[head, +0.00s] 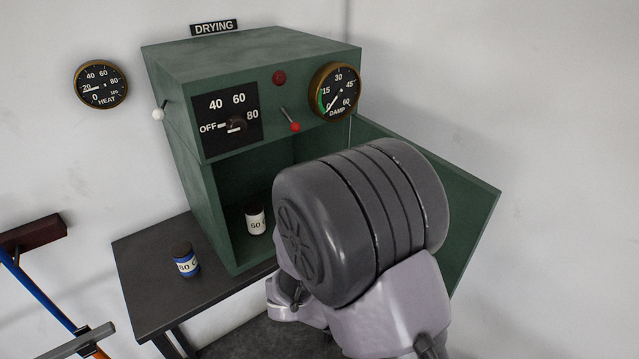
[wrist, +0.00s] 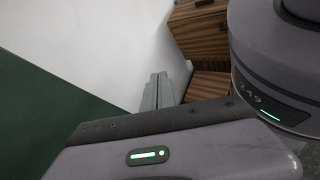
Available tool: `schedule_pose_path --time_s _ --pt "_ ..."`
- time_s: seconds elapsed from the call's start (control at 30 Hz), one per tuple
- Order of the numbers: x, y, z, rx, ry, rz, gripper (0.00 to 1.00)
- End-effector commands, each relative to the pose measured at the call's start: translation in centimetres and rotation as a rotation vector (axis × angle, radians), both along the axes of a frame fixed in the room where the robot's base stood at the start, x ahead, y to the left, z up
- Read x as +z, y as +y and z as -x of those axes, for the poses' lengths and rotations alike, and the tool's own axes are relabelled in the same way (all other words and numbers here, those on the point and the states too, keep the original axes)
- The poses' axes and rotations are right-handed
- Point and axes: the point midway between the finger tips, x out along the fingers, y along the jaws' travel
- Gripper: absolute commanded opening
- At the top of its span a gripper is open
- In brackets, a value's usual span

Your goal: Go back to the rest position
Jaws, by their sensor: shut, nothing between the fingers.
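My gripper (wrist: 158,90) shows in the wrist view as two narrow grey fingers lying side by side, shut with nothing between them. They point up towards the white wall and a brown wooden cabinet. In the head view my grey arm fills the middle right, in front of the green drying cabinet (head: 180,100), and I cannot make out the fingers there. The cabinet's door (head: 475,195) stands open to the right, partly hidden behind my arm.
A white jar (head: 255,219) stands inside the cabinet. A blue jar (head: 185,259) stands on the dark table (head: 140,285) at the left. The brown wooden cabinet (wrist: 198,35) is in the wrist view. Tools with a blue handle (head: 35,290) are at the lower left.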

Motion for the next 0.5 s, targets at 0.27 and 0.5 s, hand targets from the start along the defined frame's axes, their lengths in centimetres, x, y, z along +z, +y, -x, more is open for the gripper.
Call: schedule_pose_path --time_s 0.27,0.5 --pt "0.3 4.9 5.4 -0.777 -0.768 -0.756 0.0" --pt "4.5 8.3 4.3 -1.109 -1.236 -1.182 0.0"
